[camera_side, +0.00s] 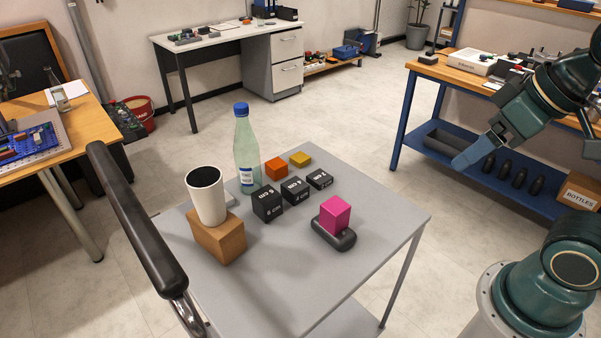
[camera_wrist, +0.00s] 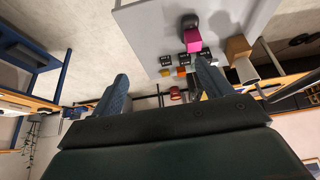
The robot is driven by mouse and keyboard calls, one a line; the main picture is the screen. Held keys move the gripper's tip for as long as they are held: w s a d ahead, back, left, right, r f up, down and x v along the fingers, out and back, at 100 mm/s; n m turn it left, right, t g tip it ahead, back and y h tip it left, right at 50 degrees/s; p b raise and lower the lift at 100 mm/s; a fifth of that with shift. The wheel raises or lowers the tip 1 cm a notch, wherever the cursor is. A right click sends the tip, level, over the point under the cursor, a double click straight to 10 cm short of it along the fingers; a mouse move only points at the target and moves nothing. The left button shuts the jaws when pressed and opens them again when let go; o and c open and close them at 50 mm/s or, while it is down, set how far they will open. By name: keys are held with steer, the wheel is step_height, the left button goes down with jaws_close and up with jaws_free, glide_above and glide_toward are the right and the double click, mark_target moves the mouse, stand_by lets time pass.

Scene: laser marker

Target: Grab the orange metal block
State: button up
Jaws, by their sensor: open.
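The orange block (camera_side: 276,168) stands on the grey cart top, right of the bottle and behind the black blocks. A yellow-orange block (camera_side: 300,159) lies just right of it, a small gap apart. In the wrist view the orange block (camera_wrist: 181,71) is small and far off, between my fingers in the picture. My gripper (camera_side: 459,163) is open and empty, in the air to the right of the cart and well away from the block. Its two blue fingers (camera_wrist: 161,72) stand wide apart in the wrist view.
A tall bottle (camera_side: 246,152) stands left of the orange block. Several black weights (camera_side: 267,204) stand in front of it. A magenta cube (camera_side: 335,215) sits on a dark rounded object. A white cup (camera_side: 206,197) stands on a wooden block (camera_side: 217,240). The cart's right side (camera_side: 390,218) is clear.

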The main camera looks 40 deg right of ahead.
steer(key=w+a+m+g+y, duration=0.1)
steer(key=w+m+y, duration=0.65)
steer(key=w, duration=1.85)
steer(key=w+d+f+m+y, duration=0.2)
steer(key=w+d+f+m, duration=0.2)
steer(key=f, duration=0.5)
steer(key=w+d+f+m+y, duration=0.1)
steer(key=w+d+f+m, duration=0.3)
steer(key=w+f+m, duration=0.5)
steer(key=shift+m+y, duration=0.35)
steer(key=shift+m, duration=0.7)
glide_toward(276, 169)
steer(key=shift+w+a+f, duration=0.25)
steer(key=shift+w+f, duration=0.2)
steer(key=shift+w, duration=0.35)
steer(key=shift+w+a+f, duration=0.25)
steer(key=shift+w+f, duration=0.15)
steer(key=shift+w, duration=0.4)
steer(key=shift+a, duration=0.1)
